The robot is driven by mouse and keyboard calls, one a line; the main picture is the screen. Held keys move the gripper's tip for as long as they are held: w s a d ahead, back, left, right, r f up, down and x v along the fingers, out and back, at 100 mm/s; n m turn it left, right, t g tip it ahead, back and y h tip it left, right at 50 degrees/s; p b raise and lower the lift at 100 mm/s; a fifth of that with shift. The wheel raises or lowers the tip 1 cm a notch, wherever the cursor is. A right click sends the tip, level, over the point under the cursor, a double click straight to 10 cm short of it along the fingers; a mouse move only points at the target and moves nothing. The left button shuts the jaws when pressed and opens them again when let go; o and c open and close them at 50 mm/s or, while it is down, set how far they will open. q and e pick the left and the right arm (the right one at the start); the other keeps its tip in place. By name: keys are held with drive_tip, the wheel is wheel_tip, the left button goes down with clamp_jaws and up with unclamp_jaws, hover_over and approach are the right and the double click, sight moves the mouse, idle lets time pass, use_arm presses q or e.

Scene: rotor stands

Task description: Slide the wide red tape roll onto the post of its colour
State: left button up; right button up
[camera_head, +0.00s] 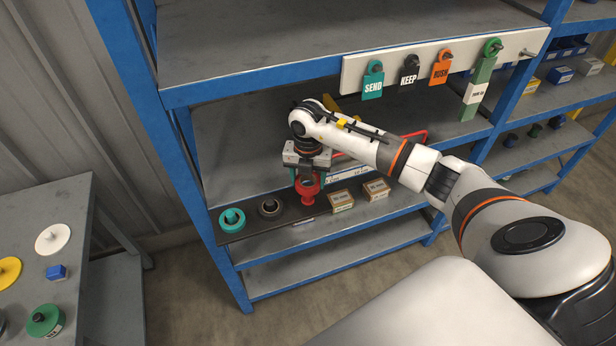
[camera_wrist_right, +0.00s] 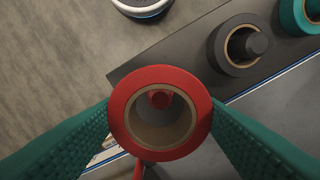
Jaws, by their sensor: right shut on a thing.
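My right gripper (camera_head: 308,172) is shut on the wide red tape roll (camera_head: 308,187), which also shows in the right wrist view (camera_wrist_right: 122,112) between the two green fingers. The roll is upright on its axis, with its hole facing up and down. Through the hole the red post (camera_wrist_right: 160,99) shows below, nearer the hole's far edge than its centre. The roll appears above the post; how far the tip is from the hole I cannot tell. In the head view the red base (camera_head: 308,201) shows under the roll. My left gripper is not in view.
On the same dark board (camera_head: 242,234) a teal roll (camera_head: 232,221) and a dark grey roll (camera_head: 270,208) sit around posts, left of the red one. Two small boxes (camera_head: 341,200) stand to the right. The upper shelf edge (camera_head: 260,82) lies above my arm.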

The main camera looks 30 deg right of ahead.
drive_tip(key=shift+f, duration=0.2)
drive_tip(key=shift+f+b, duration=0.25)
drive_tip(key=shift+b, duration=0.05)
drive_tip(key=shift+f, duration=0.15)
drive_tip(key=shift+f+b, duration=0.4)
drive_tip(key=shift+b, duration=0.05)
drive_tip(key=shift+f, duration=0.25)
idle(0.6)
drive_tip(key=shift+f+b, duration=1.1)
drive_tip(key=shift+f, duration=0.05)
drive_tip(key=shift+f, duration=0.1)
drive_tip(key=shift+f+b, duration=0.35)
drive_tip(key=shift+b, duration=0.1)
idle(0.4)
